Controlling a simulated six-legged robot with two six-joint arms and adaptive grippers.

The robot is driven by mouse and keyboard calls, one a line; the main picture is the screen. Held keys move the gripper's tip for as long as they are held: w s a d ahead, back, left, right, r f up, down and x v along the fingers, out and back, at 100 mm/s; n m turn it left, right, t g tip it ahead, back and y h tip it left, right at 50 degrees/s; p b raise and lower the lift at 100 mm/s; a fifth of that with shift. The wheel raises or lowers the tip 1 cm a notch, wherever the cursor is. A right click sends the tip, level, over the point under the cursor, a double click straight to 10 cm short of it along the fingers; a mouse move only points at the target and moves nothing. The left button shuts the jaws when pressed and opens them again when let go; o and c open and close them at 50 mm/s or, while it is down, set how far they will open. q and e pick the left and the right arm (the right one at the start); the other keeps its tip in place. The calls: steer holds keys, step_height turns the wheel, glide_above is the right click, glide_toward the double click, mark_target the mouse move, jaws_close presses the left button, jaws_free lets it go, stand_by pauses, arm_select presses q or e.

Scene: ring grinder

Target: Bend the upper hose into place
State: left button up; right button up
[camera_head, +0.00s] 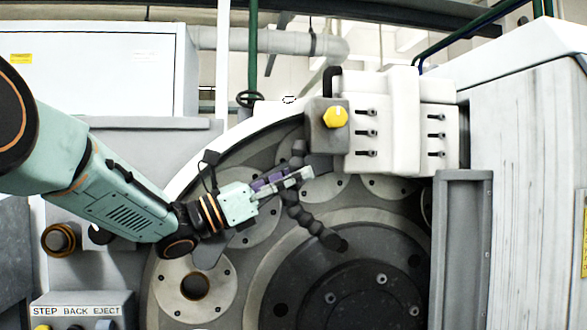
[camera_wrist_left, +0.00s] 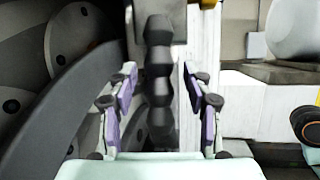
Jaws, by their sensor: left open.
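A black segmented hose (camera_head: 294,198) hangs in front of the grinder's round face, below the grey block with the yellow knob. It runs down and to the right, and its lower end (camera_head: 334,240) lies over the dark central disc. In the left wrist view the hose (camera_wrist_left: 158,85) stands roughly upright between my left fingers, with gaps visible on both sides. My left gripper (camera_head: 300,177) reaches in from the left and is open around the hose's upper part. Its fingers (camera_wrist_left: 159,78) partly cover the hose in the head view. My right gripper is not in view.
A grey block with a yellow knob (camera_head: 335,117) and a white housing (camera_head: 384,125) stand just above and right of the gripper. A grey upright post (camera_head: 462,240) is at the right. A control box (camera_head: 82,311) labelled STEP BACK EJECT is at lower left.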

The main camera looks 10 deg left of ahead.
arm_select(q)
steer(key=shift+w+d, duration=0.25)
steer(key=shift+d, duration=0.05)
steer(key=shift+c, duration=0.6)
steer(key=shift+a, duration=0.1)
jaws_close()
